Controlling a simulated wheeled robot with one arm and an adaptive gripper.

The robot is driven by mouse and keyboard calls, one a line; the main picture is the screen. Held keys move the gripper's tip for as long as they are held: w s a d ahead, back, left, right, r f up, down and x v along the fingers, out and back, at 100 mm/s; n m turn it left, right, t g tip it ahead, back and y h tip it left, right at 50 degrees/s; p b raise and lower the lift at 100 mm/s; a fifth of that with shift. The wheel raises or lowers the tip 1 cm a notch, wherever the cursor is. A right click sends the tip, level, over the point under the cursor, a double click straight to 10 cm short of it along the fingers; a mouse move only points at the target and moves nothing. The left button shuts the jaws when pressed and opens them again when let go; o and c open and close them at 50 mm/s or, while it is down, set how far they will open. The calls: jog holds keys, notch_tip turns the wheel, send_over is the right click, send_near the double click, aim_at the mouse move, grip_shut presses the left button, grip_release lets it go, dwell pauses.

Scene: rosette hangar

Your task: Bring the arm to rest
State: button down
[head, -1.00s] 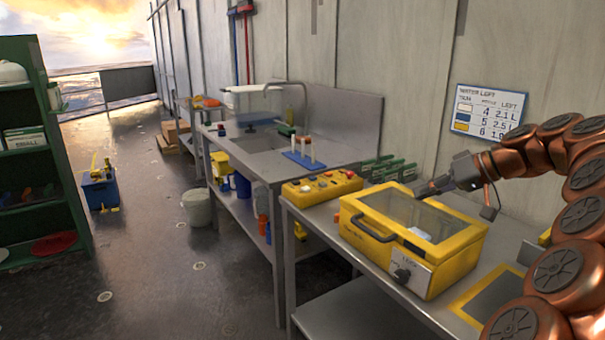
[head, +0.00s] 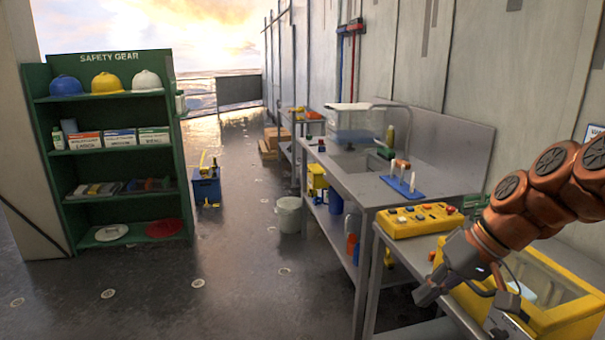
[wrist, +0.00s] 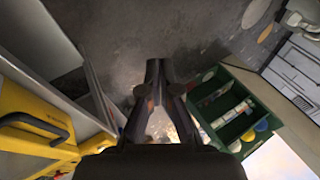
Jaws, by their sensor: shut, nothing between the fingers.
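My gripper (head: 428,294) is at the right in the head view, on the end of my copper-coloured arm. It is in the air in front of the yellow case with the clear lid (head: 560,300), on the near side of the bench, and partly covers that case. In the wrist view my gripper (wrist: 158,66) points out over the dark floor, its fingers together with nothing between them. The case's yellow edge and black handle (wrist: 35,122) show at the left there.
A yellow control box (head: 420,218) sits on the bench beside the sink counter (head: 375,188). A green safety gear shelf (head: 112,200) stands at the left. A blue bin (head: 206,188) and a white bucket (head: 289,214) stand on the floor. The floor (head: 230,285) between is clear.

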jog(key=s+a+f+g+h+p, duration=0.1)
jog(key=s+a+f+h, duration=0.15)
jog(key=s, duration=0.35)
jog(key=s+a+f+g+h+p, duration=0.1)
jog(key=s+a+p, duration=0.15)
jog(key=s, duration=0.25)
jog(key=s+d+f+h+p, duration=0.1)
jog(key=s+f, duration=0.1)
jog(key=s, duration=0.4)
jog(key=s+f+m+g+h, duration=0.1)
jog(key=s+f, duration=0.1)
jog(key=s, duration=0.4)
jog(key=shift+s+d+f+g+h+p, duration=0.15)
jog(key=shift+d+f+g+h+p, duration=0.15)
jog(key=shift+d+h+p, duration=0.1)
jog(key=shift+d, duration=0.1)
